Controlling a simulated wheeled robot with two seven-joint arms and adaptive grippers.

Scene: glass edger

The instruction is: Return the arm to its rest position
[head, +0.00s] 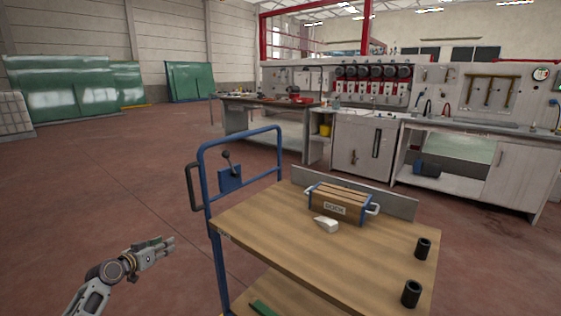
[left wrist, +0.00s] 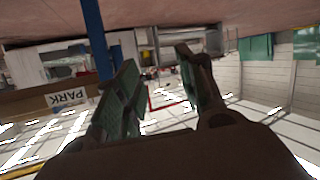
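My left arm comes in at the lower left of the head view, left of the wheeled cart (head: 270,243). My left gripper (head: 170,247) hangs over the red floor, apart from the cart and its blue frame. In the left wrist view its two fingers (left wrist: 158,72) stand apart with a gap between them, and nothing is held. My right arm and gripper are not in view.
On the cart stand a wooden box marked DOCK (head: 336,208), a white wedge-like piece (head: 326,225) and two dark cylinders (head: 411,293). A blue handle frame (head: 203,200) rises at its left. Workbenches (head: 365,145) stand behind. Floor left is clear.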

